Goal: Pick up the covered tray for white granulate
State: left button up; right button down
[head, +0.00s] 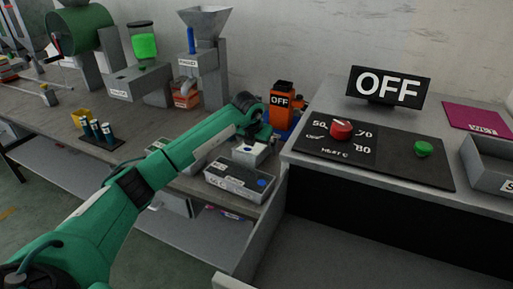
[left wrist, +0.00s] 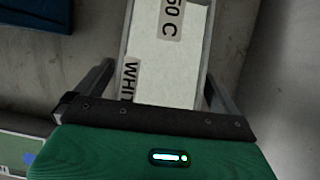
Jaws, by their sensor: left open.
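The tray for white granulate (left wrist: 165,70) is a narrow box with grey walls and a pale top, and its partly cut-off labels read "50 C" and "WHI". My left gripper (left wrist: 158,88) is open, with one finger on each side of the tray in the left wrist view. It also shows in the head view (head: 254,138), pointing down over the tray, its fingers mostly hidden. I cannot tell whether the fingers touch the walls. My right gripper is out of view.
Blue-capped vials (head: 96,131) stand left.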

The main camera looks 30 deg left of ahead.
pick_arm(q)
jog(key=shift+f, duration=0.1)
jog(key=c, duration=1.2)
jog(key=shift+c, duration=1.4)
